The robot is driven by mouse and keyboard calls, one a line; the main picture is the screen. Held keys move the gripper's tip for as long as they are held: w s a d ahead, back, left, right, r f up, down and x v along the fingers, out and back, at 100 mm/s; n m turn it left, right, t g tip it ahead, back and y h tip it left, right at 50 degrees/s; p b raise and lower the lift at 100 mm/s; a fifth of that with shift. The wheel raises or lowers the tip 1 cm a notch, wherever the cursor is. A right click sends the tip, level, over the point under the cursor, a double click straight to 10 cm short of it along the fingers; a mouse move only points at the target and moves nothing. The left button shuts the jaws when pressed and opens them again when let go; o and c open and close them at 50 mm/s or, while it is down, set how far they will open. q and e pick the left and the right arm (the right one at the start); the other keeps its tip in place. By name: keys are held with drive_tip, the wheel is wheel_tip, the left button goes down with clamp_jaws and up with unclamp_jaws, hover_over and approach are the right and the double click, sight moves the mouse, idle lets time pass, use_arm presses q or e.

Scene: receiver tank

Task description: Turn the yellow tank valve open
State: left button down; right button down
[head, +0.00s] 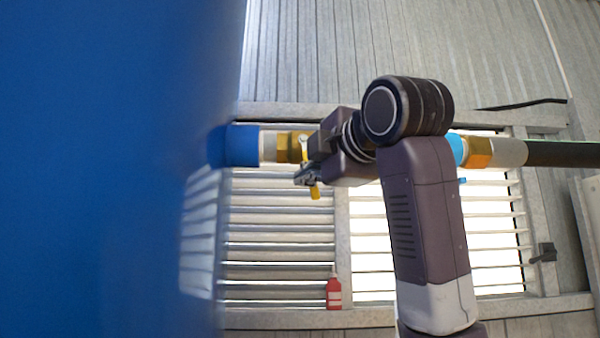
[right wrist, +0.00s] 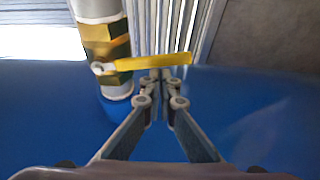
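The yellow valve handle (right wrist: 150,62) lies nearly level across the right wrist view, running right from its pivot on the brass valve body (right wrist: 105,45). In the head view, the handle's lower end (head: 315,191) hangs below the brass body (head: 287,148). My right gripper (head: 307,177) is at the handle. In the right wrist view, its fingers (right wrist: 161,76) are together, with the tips right by the handle's side. The handle runs across them, not between them; contact is unclear. My right wrist hides the pipe's middle in the head view. My left gripper is out of view.
The large blue tank (head: 110,170) fills the left of the head view, close to the valve. The pipe continues right to a second brass fitting (head: 480,152) and dark hose (head: 560,153). A slatted window (head: 280,235) and small red bottle (head: 333,294) are behind.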

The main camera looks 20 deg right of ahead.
drive_tip(key=s+d+r+n+g+p, duration=0.1)
drive_tip(key=s+d+r+n+p, duration=0.1)
drive_tip(key=d+r+n+p, duration=0.2)
drive_tip(key=shift+s+d+r+p, duration=0.25)
drive_tip(key=shift+d+r+p, duration=1.6)
drive_tip(key=shift+p, duration=0.95)
